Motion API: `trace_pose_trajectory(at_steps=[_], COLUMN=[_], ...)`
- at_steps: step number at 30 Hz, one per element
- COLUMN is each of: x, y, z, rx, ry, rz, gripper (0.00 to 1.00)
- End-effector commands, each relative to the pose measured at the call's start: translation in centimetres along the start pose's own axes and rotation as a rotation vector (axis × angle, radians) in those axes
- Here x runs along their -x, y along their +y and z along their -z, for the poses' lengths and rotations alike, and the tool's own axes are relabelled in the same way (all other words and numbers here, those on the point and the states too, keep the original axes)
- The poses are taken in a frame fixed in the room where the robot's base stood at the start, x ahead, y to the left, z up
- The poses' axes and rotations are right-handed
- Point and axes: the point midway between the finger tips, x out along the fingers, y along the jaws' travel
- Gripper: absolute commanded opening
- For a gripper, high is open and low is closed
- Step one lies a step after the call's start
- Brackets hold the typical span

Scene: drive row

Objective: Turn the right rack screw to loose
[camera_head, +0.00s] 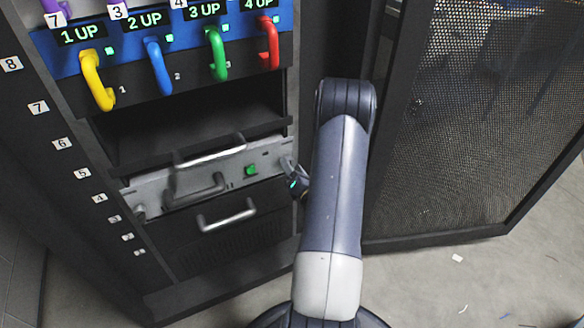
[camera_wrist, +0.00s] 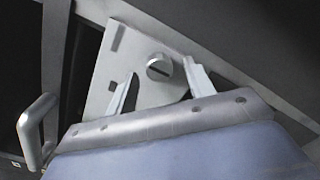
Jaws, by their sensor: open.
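The right rack screw (camera_wrist: 159,67) is a round metal knob with a dark slot across it, on the silver panel's ear. In the wrist view the slot lies at a slant, running down to the right. My gripper (camera_wrist: 161,75) is open, with one finger on each side of the screw; I cannot tell whether either touches it. In the head view my gripper (camera_head: 297,182) is at the right end of the silver panel (camera_head: 236,174), and the screw there is too small to make out clearly.
A panel handle (camera_wrist: 33,132) stands out at the left in the wrist view. Above the panel hang yellow (camera_head: 94,82), blue (camera_head: 158,66), green (camera_head: 217,55) and red (camera_head: 270,42) levers. A mesh door (camera_head: 475,110) stands open on the right.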

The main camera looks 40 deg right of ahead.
Motion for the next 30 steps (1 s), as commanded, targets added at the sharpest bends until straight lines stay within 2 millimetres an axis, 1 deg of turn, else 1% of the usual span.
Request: trace_pose_trajectory(at_steps=[1, 4, 12, 14, 27, 29, 30], x=[-0.46, -0.9, -1.02, -1.02, -0.99, -0.99, -0.99], y=[0.06, 0.06, 0.06, 0.06, 0.05, 0.05, 0.05], z=[0.04, 0.0, -0.03, -0.03, -0.02, -0.02, -0.02], rx=[0.001, 0.0, 0.0, 0.0, 0.0, 0.0, 0.0], ry=[0.0, -0.001, -0.001, -0.001, 0.0, 0.0, 0.0], rz=[-0.003, -0.001, 0.0, 0.0, 0.0, 0.0, 0.0], gripper=[0.5, 0.5, 0.5, 0.46, 0.1, 0.06, 0.06])
